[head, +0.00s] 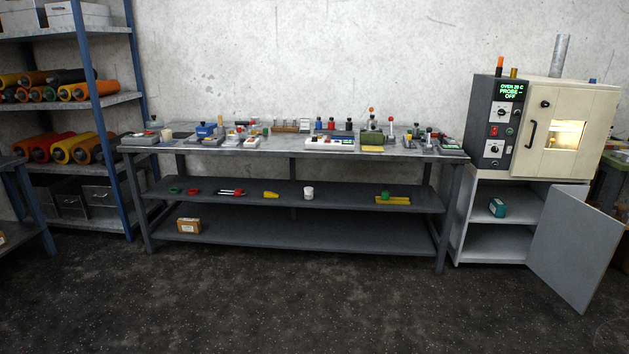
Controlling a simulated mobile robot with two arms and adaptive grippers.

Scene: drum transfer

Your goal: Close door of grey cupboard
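The grey cupboard (497,248) stands on the floor at the right, under a cream oven. Its grey door (577,247) stands wide open, swung out to the right and toward me. Inside the cupboard a green box (497,208) sits on the middle shelf, and the lower space looks empty. I cannot make out a handle on the door. Neither of my grippers is in view.
The oven (552,130) has a dark control panel with a green display. A long workbench (290,150) with many small items and lower shelves stands left of the cupboard. A blue-framed rack (103,118) holds coloured rolls at the left. The dark floor (300,310) in front is clear.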

